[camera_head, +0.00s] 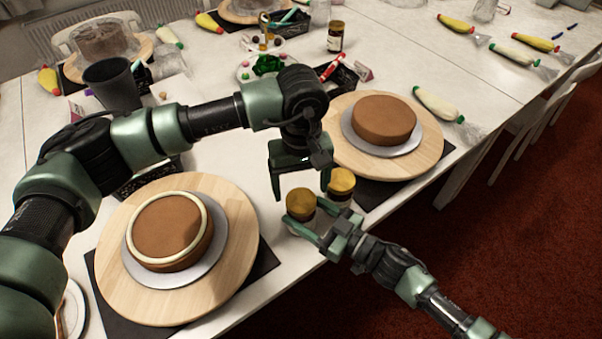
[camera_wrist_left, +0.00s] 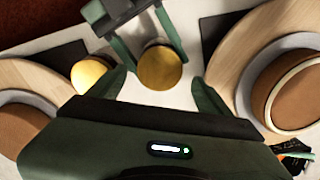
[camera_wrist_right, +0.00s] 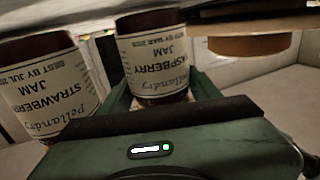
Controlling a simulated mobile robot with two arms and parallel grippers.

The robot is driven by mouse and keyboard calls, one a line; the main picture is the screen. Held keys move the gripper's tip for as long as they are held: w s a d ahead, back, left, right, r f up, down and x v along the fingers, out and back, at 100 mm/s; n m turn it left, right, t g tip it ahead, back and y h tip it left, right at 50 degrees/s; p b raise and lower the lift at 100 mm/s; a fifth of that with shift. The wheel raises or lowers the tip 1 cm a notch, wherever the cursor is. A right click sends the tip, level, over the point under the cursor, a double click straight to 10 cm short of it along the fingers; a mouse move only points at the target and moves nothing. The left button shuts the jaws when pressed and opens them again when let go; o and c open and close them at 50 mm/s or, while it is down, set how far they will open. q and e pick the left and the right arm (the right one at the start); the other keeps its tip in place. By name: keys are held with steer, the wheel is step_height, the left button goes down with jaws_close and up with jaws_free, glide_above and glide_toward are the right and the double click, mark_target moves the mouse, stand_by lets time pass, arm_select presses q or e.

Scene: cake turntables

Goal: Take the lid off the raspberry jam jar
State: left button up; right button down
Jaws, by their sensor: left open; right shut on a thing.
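The raspberry jam jar (camera_wrist_right: 155,62) stands upright on the table, its label readable in the right wrist view. Its gold lid (camera_head: 301,203) is on. My right gripper (camera_head: 310,216) is shut on the jar's body from the side, below the lid. My left gripper (camera_head: 301,190) is open above this jar and points down. In the left wrist view the lid (camera_wrist_left: 159,68) lies between the open left fingers (camera_wrist_left: 161,82), seen from above. Whether they touch it I cannot tell.
The strawberry jam jar (camera_wrist_right: 45,85) with a gold lid (camera_head: 341,180) stands close beside the raspberry jar. Cakes on wooden turntables stand to the left (camera_head: 110,285) and back right (camera_head: 430,160). The table's front edge is near the jars.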

mark_target(301, 199)
arm_select(q)
steer(key=shift+f, duration=1.85)
steer(key=c, duration=1.5)
steer(key=n, duration=0.5)
steer(key=shift+n, duration=0.4)
steer(key=n, duration=1.1)
steer(key=shift+r+n, duration=0.1)
steer(key=shift+n, duration=0.3)
steer(key=n, duration=0.4)
steer(key=shift+n, duration=0.4)
steer(key=n, duration=1)
